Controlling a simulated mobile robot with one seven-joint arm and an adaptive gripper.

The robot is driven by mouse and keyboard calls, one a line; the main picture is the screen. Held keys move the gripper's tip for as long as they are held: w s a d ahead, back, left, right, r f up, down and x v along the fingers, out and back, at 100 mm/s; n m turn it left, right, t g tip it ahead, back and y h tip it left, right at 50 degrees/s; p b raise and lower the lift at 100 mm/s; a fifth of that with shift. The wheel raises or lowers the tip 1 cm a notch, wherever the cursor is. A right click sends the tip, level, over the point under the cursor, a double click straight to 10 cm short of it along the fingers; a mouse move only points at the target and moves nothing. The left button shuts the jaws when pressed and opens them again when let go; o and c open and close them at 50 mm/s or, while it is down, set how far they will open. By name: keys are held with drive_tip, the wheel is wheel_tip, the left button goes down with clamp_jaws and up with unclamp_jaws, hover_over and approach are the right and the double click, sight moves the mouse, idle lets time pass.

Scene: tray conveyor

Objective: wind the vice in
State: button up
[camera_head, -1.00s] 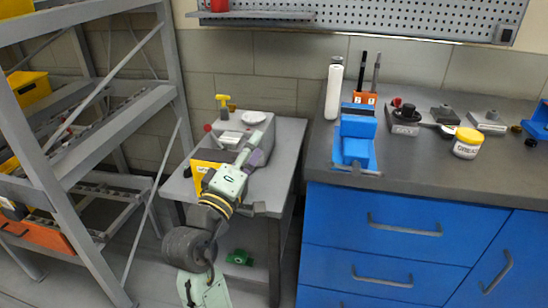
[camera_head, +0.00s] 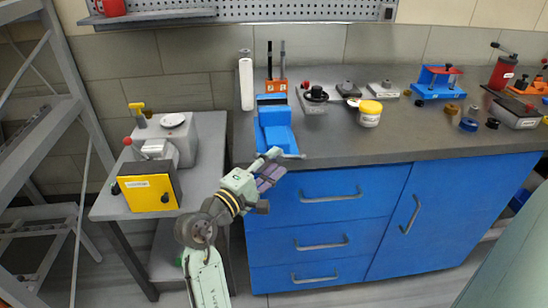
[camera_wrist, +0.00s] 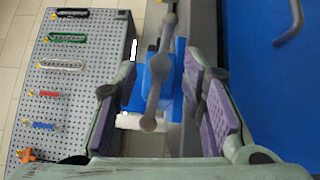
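The blue vice (camera_head: 273,128) stands at the left front of the grey workbench. Its grey bar handle (camera_head: 291,156) sticks out past the front edge. In the wrist view the handle (camera_wrist: 154,92) appears as a long grey bar with a knobbed end and a thicker hub, in front of the blue vice body (camera_wrist: 176,84). My gripper (camera_head: 271,172) is just in front of the vice, close to the handle. In the wrist view my gripper (camera_wrist: 158,82) is open, its purple-padded fingers on either side of the handle with gaps. The vice jaws are hard to make out.
A white roll (camera_head: 246,84) and an orange tool holder (camera_head: 276,87) stand behind the vice. Blue drawers (camera_head: 318,200) lie below. A side table (camera_head: 108,208) with a grey machine is at left.

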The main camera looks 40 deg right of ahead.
drive_tip(key=shift+w+d, duration=0.1)
drive_tip(key=shift+d, duration=0.4)
clamp_jaws()
